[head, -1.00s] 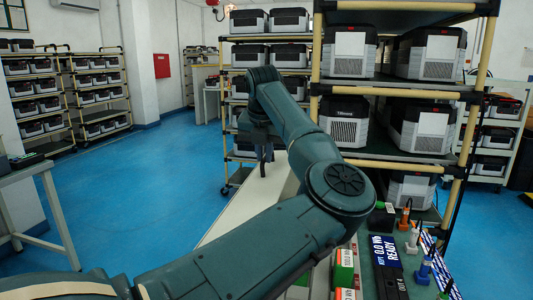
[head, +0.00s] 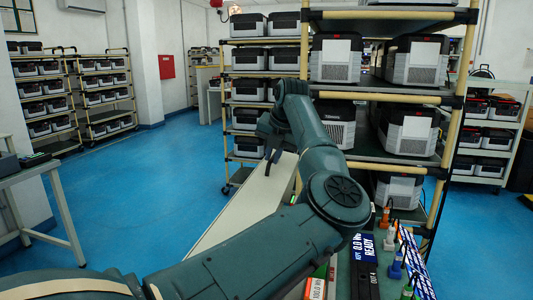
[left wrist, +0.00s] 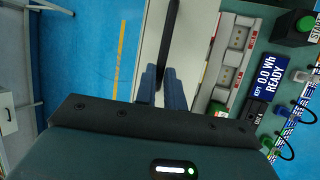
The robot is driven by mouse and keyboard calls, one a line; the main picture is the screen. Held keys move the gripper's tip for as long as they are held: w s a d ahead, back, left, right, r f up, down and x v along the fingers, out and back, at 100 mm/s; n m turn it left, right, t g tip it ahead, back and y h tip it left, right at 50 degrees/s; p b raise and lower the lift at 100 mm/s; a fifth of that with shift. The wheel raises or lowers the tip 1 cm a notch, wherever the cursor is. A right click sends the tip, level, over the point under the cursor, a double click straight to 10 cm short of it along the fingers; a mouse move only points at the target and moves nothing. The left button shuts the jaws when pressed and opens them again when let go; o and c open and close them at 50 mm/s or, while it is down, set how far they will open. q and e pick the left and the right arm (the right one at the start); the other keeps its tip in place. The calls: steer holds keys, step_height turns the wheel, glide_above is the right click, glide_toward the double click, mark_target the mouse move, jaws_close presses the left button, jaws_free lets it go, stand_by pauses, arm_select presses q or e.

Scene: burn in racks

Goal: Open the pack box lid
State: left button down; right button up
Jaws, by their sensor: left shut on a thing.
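My left gripper (head: 272,163) reaches out over a long pale surface (head: 240,215) in the head view, fingers pointing down. In the left wrist view its two blue fingers (left wrist: 161,88) are closed on a dark narrow bar (left wrist: 171,40). The bar runs lengthwise above the pale surface (left wrist: 203,40). I take the bar to be part of the pack box lid; its far end is out of the picture, and I cannot tell how far the lid is open. My right gripper is not in view.
A bench strip with a blue "0.0 Wh READY" display (head: 362,247), coloured plugs (head: 396,265) and sockets (left wrist: 238,38) lies right of the pale surface. A rack of battery units (head: 408,130) stands behind it. Blue floor (head: 130,190) is free at left.

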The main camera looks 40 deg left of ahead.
arm_select(q)
steer(key=shift+a, duration=0.15)
steer(key=c, duration=1.5)
jaws_free()
steer(key=v, duration=1.3)
steer(key=shift+s, duration=0.1)
